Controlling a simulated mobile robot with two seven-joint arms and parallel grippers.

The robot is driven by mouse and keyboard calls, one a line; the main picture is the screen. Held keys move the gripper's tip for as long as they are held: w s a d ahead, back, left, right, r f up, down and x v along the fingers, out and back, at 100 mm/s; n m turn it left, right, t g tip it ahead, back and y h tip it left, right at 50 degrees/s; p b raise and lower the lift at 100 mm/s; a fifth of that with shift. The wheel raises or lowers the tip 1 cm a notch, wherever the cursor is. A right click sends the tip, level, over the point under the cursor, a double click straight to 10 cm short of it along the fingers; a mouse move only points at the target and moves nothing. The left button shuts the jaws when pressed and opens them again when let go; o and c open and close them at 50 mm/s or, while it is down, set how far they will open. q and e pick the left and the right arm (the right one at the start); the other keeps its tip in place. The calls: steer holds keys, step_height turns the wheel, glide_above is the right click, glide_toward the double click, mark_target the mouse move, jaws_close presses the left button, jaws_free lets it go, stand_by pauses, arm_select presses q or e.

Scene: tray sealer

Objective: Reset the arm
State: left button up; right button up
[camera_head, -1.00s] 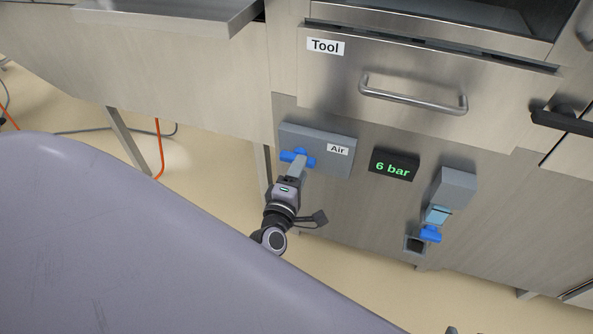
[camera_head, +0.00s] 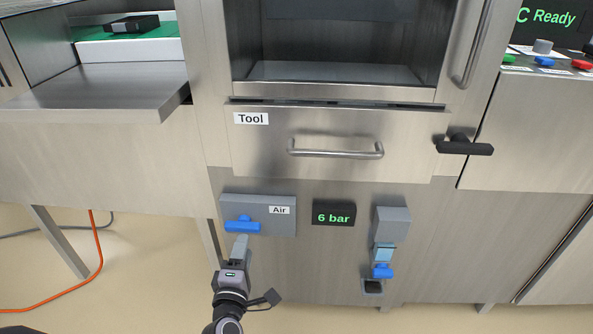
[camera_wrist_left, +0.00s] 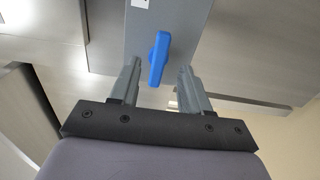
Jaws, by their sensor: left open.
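My left gripper (camera_head: 238,246) is open just below and in front of the blue handle (camera_head: 242,225) on the grey Air box (camera_head: 262,204). In the left wrist view, its two fingers (camera_wrist_left: 157,82) stand apart, with the blue handle (camera_wrist_left: 159,58) between and beyond their tips. No contact with the handle can be made out. In the head view the handle lies horizontal. My right gripper is not in view.
A green display (camera_head: 333,213) reads "6 bar". Right of it a blue knob (camera_head: 382,271) sits under a grey housing (camera_head: 392,222). Above are the Tool drawer (camera_head: 330,165), a black handle (camera_head: 464,147) and a projecting steel shelf (camera_head: 97,92). An orange hose (camera_head: 97,248) lies left.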

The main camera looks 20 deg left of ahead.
arm_select(q)
steer(key=shift+d, duration=0.1)
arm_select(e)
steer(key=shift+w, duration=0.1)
